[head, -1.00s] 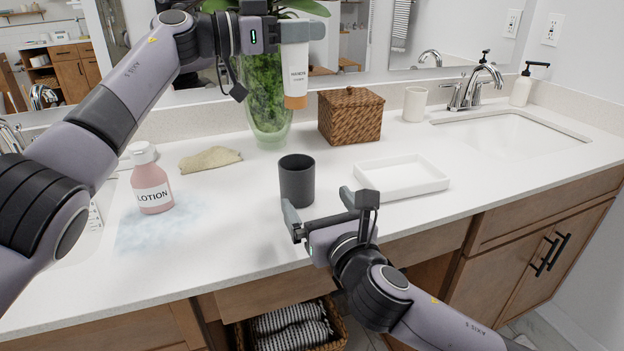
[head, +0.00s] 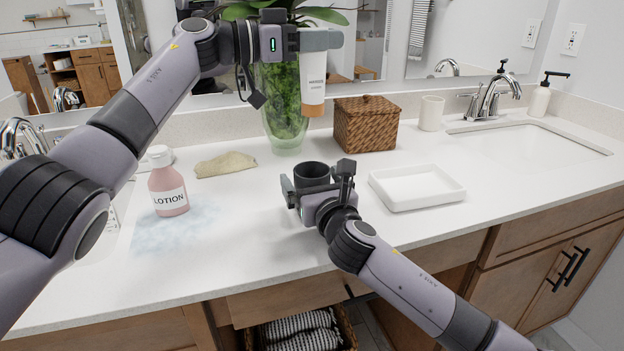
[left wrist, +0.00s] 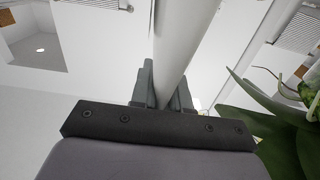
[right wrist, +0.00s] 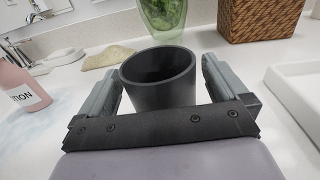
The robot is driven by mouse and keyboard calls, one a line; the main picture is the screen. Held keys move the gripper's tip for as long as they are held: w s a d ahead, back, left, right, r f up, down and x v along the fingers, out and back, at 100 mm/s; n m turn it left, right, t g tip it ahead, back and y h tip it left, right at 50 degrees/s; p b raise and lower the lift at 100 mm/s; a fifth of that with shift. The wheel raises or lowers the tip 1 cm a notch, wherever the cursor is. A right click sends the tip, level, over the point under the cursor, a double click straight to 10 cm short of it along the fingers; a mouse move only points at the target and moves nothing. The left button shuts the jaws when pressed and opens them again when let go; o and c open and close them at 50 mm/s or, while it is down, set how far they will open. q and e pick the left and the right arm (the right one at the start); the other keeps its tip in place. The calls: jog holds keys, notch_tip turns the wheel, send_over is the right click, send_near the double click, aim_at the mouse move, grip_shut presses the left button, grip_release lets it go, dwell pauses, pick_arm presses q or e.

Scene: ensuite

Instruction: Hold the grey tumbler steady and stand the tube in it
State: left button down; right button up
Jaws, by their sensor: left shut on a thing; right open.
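The dark grey tumbler (head: 312,172) stands upright on the counter; it also shows in the right wrist view (right wrist: 160,78). My right gripper (head: 312,186) is open, with its fingers on either side of the tumbler (right wrist: 160,95). In the right wrist view a gap shows at the right finger; contact at the left finger is unclear. My left gripper (head: 318,40) is shut on the white tube (head: 312,80), held upright, orange cap down, above and behind the tumbler. The left wrist view shows the tube (left wrist: 180,40) between the fingers (left wrist: 163,92).
A white tray (head: 418,187) lies right of the tumbler. Behind stand a wicker box (head: 366,125), a glass vase with a plant (head: 285,125) and a white cup (head: 431,113). At left are a pink lotion bottle (head: 168,188) and a folded cloth (head: 225,165).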

aim_at(320, 114)
jog(key=shift+w+a, duration=0.1)
jog(key=shift+w, duration=0.2)
jog(key=c, duration=1.2)
pick_arm(q)
jog(key=shift+f, duration=6.15)
pick_arm(e)
jog(key=shift+o, duration=0.2)
pick_arm(q)
jog(key=c, duration=1)
grip_release()
jog(key=shift+c, duration=0.2)
jog(key=shift+f, duration=0.1)
jog(key=shift+a, duration=0.15)
jog(key=v, duration=1.1)
jog(key=shift+s+a, duration=0.2)
jog(key=shift+a, duration=0.15)
